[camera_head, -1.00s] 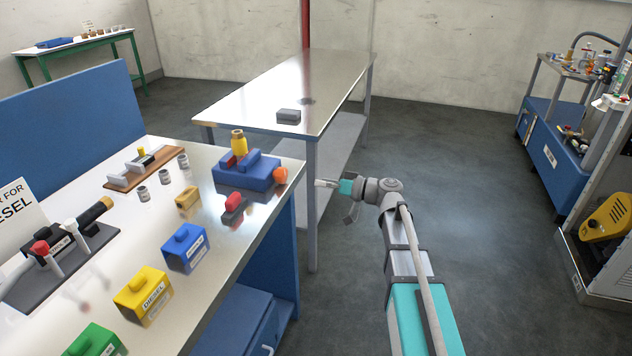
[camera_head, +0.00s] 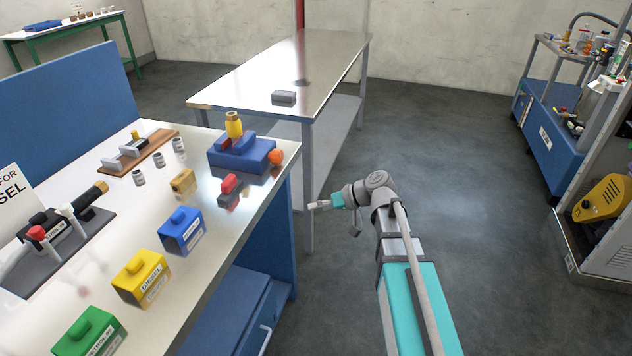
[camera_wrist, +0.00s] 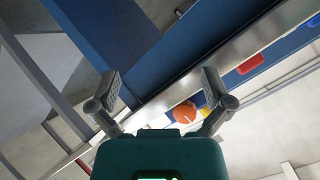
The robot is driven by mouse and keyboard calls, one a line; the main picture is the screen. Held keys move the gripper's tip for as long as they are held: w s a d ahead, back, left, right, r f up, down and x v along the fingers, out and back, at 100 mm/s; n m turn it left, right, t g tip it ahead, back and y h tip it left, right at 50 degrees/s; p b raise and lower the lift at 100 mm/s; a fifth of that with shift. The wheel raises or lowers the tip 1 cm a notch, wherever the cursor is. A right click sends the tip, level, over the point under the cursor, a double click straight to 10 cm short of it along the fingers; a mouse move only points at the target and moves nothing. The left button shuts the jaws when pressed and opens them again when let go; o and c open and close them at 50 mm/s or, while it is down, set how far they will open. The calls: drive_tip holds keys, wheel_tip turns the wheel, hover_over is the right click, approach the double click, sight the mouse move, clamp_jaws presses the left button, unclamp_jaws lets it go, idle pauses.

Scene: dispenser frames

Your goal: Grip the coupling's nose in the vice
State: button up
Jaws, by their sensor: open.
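The vice (camera_head: 238,155) is a blue block at the right end of the steel bench, with an orange knob (camera_head: 275,157) on its right. A yellow brass-coloured piece (camera_head: 234,124), seemingly the coupling, stands upright at the vice; I cannot tell whether the jaws hold it. My gripper (camera_head: 316,205) is off the bench's right edge, to the right of and lower in the picture than the vice. It is open and empty. In the wrist view my gripper's fingers (camera_wrist: 162,92) are spread, with the orange knob (camera_wrist: 185,112) showing beyond them.
A red-topped grey piece (camera_head: 230,187) and a small yellow block (camera_head: 183,181) lie near the vice. Blue (camera_head: 181,234), yellow (camera_head: 142,279) and green (camera_head: 88,335) boxes line the bench's front. A steel table (camera_head: 335,65) stands behind.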

drive_tip(key=s+d+f+m+g+h, duration=0.1)
drive_tip(key=s+d+f+m+h, duration=0.2)
drive_tip(key=s+d+f+h, duration=0.1)
drive_tip(key=s+d+f+m+g+h, duration=0.2)
drive_tip(key=s+d+f+h, duration=0.3)
drive_tip(key=s, duration=0.5)
drive_tip(key=d+m+h, duration=0.1)
drive_tip(key=d+h, duration=0.1)
drive_tip(key=d, duration=0.1)
drive_tip(key=shift+d+h, duration=0.3)
drive_tip(key=shift+d, duration=0.05)
drive_tip(key=shift+f, duration=0.1)
